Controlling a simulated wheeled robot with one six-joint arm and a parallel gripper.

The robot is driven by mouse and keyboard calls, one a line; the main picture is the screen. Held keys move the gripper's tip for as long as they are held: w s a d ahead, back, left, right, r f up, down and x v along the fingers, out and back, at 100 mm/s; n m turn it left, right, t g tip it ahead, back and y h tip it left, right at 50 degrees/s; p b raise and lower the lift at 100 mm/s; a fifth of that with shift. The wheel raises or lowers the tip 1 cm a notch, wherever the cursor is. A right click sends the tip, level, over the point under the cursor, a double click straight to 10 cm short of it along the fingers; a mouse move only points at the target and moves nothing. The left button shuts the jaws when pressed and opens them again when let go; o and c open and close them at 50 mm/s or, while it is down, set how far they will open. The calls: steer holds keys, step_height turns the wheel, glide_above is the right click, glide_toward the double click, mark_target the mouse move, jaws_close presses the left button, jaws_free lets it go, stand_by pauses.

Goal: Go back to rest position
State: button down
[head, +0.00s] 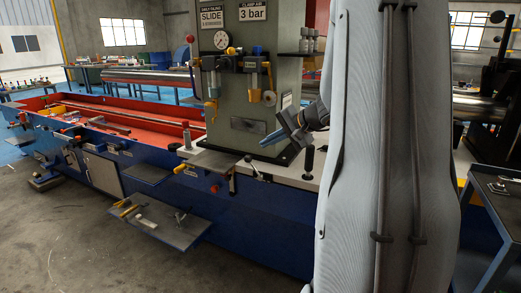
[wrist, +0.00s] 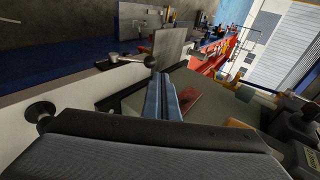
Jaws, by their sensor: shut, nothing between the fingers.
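My gripper (head: 272,138) shows in the head view in front of the lower part of the grey-green machine column (head: 245,95). Its blue fingers are together and hold nothing. In the wrist view the shut blue fingers (wrist: 163,98) point ahead over the column's face, which appears tilted. My grey arm covers much of the right side of the head view and hides what lies behind it.
The long blue machine bed (head: 270,220) with a red trough (head: 75,107) runs to the left. A black-knobbed lever (head: 308,160) stands close to my gripper. A side shelf (head: 165,222) holds small tools. A blue bench (head: 500,200) is at right. Floor at front left is clear.

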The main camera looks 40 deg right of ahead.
steer(key=v, duration=0.5)
steer(key=s+a+f+n+g+p, duration=0.2)
steer(key=s+a+f+n+g, duration=0.15)
steer(key=a, duration=0.75)
steer(key=s+a+f+n+g+p, duration=0.25)
steer(key=s+a, duration=0.25)
steer(key=a, duration=0.5)
steer(key=s+a+n+g+h+p, duration=0.1)
steer(key=s+a+n+g, duration=0.1)
steer(key=s+a, duration=0.3)
steer(key=s+a+f+n+g+h+p, duration=0.1)
steer(key=s+a+n, duration=0.3)
steer(key=s, duration=0.5)
steer(key=shift+s+a+f+n+g+h+p, duration=0.3)
steer(key=shift+a+f+n+g+h+p, duration=0.15)
steer(key=shift+g+h, duration=0.2)
